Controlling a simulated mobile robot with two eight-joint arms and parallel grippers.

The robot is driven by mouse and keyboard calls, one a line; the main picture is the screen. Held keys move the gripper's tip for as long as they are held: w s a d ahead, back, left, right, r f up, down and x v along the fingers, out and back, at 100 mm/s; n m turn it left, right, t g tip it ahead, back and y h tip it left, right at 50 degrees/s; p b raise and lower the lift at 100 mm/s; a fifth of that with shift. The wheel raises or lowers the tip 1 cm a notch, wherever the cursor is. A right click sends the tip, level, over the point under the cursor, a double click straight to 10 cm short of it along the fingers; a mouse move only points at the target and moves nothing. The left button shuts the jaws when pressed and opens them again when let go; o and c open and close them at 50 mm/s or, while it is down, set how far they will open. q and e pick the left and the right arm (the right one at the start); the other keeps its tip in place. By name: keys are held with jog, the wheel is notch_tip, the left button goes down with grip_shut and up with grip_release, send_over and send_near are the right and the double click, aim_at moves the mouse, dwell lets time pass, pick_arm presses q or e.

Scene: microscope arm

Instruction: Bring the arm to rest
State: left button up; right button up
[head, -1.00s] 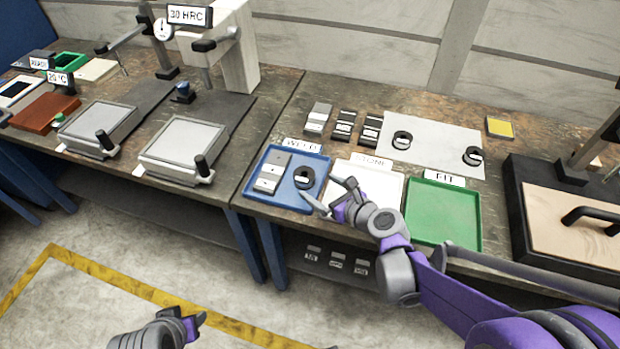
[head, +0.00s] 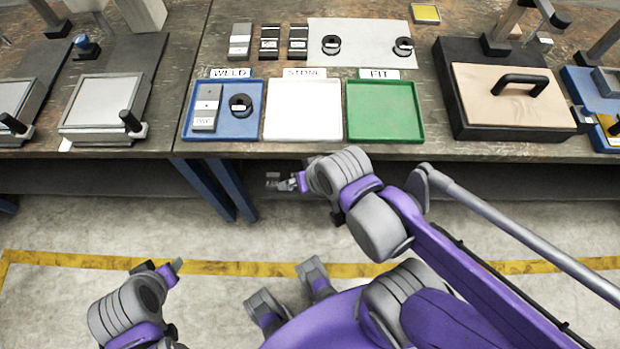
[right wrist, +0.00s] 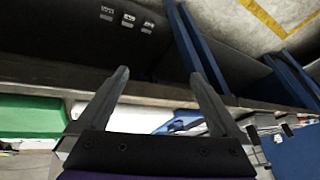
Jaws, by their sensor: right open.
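My right arm reaches in from the right in the head view. Its gripper (head: 288,182) hangs in front of the bench's front edge, below the trays and apart from them. In the right wrist view its two fingers (right wrist: 160,76) are spread with nothing between them. My left gripper (head: 172,270) is low at the left over the floor, seen small and from above; its jaws do not show clearly. The blue WELD tray (head: 228,128) holds grey blocks (head: 206,105) and a black ring (head: 240,104). The white STONE tray (head: 303,110) and the green FIT tray (head: 385,110) are empty.
The bench front edge (head: 300,152) lies just beyond my right gripper. Blue legs (head: 232,188) stand below it at the left. A black-framed board with a handle (head: 510,95) is at the right. Several blocks and two rings sit behind the trays. Floor before the bench is open.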

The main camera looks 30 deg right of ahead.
jog(key=n, duration=0.1)
jog(key=s+d+n, duration=0.1)
jog(key=shift+s+d+n+h, duration=0.1)
jog(key=shift+s+n+h, duration=0.2)
jog(key=shift+n+h, duration=0.1)
notch_tip(320, 180, up, 6)
jog(key=w+p, duration=0.1)
jog(key=p, duration=0.4)
jog(key=shift+w, duration=0.2)
